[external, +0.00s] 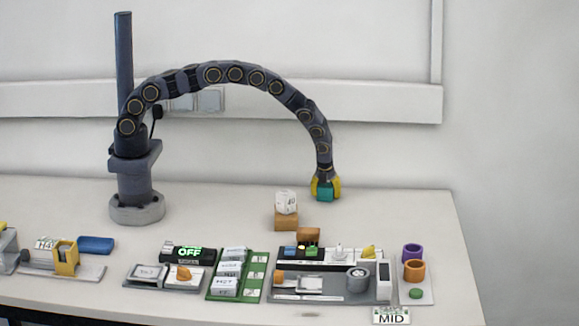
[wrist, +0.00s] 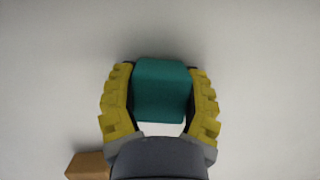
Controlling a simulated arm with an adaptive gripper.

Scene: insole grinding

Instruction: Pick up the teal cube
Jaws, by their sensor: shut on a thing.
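The teal cube (external: 326,191) is between the yellow fingers of my gripper (external: 326,187), at the back right of the table. In the wrist view the teal cube (wrist: 161,88) fills the space between the two yellow fingers of my gripper (wrist: 161,85). The fingers are shut on its left and right sides. Whether the cube's underside touches the table or hangs just above it, I cannot tell.
An orange-brown block (external: 287,221) with a white die-like cube (external: 286,202) on it stands left of the gripper. Another brown block (external: 309,235) sits nearer the front. Trays, a purple ring (external: 412,252) and an orange ring (external: 414,270) fill the front. The table right of the gripper is clear.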

